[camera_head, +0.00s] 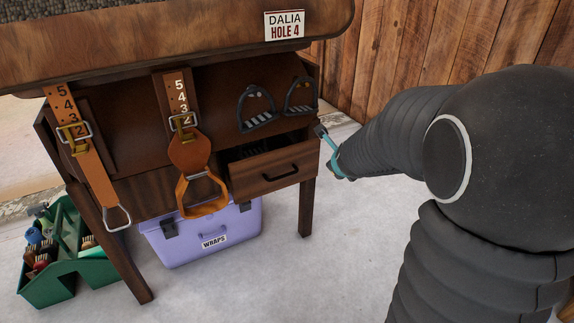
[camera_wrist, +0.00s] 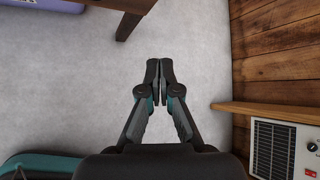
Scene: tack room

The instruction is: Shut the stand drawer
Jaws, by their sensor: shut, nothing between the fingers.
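The stand drawer (camera_head: 252,180) is in the right half of the wooden stand (camera_head: 140,192), under the stirrups. It is partly open, with a dark gap showing above its front. The drawer front cannot be made out there.
A purple box (camera_head: 205,238) labelled WRAPS sits under the stand. A green tote (camera_head: 75,270) stands at left. Two straps hang in front of the stand, one with an orange stirrup (camera_head: 203,195). A heater (camera_wrist: 280,150) is at right in the wrist view. Floor before the drawer is clear.

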